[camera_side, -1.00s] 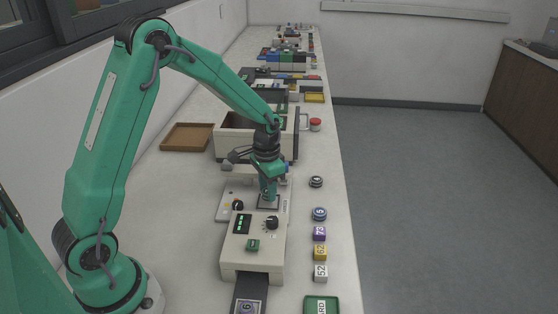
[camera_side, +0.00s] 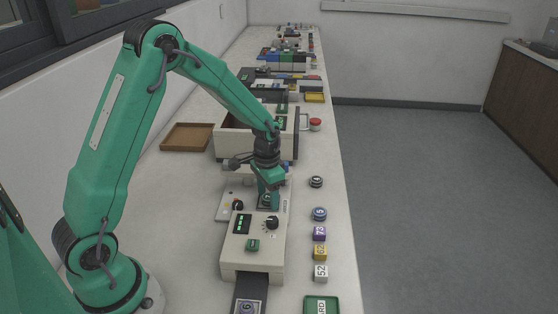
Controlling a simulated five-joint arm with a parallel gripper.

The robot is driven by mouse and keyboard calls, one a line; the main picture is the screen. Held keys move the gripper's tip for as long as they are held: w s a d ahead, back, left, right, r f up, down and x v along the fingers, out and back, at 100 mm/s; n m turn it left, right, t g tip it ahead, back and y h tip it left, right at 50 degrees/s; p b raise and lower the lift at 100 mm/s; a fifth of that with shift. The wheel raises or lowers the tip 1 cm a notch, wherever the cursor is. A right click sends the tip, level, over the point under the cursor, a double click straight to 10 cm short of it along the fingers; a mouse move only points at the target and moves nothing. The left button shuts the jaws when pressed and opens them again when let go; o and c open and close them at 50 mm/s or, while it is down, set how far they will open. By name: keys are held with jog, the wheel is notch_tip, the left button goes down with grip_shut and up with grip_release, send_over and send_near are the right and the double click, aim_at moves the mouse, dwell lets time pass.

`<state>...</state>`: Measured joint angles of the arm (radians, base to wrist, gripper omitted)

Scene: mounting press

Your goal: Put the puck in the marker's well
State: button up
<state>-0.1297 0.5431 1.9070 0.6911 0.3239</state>
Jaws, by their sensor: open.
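The marker is a beige machine (camera_side: 237,262) with a panel of green lights and a dark knob. Behind its panel is a small plate with a dark square well (camera_side: 261,208). My gripper (camera_side: 268,202) is open, pointing down right at the well, with its fingers apart. A small dark round piece with a pale mark, apparently the puck (camera_side: 267,198), shows between the fingers at the well. The fingers partly hide it, and I cannot tell whether it sits fully flat in the well.
A green tray (camera_side: 322,298) is in front.

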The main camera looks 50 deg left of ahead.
aim_at(267, 198)
jog(key=shift+r, duration=0.15)
notch_tip(267, 198, up, 12)
dwell(0.7)
dwell(0.5)
jog(key=s+d+r+t, duration=0.2)
jog(key=s+r, duration=0.1)
jog(key=s, duration=0.4)
jog(key=s+d+r+n+t, duration=0.1)
jog(key=s+r, duration=0.3)
jog(key=s, duration=0.3)
jog(key=s+d+r+n+t, duration=0.1)
jog(key=s+d+r+t, duration=0.1)
jog(key=s, duration=0.5)
jog(key=shift+d+r+t, duration=0.3)
jog(key=shift+d+r, duration=0.05)
jog(key=shift+r, duration=0.35)
jog(key=shift+s, duration=0.1)
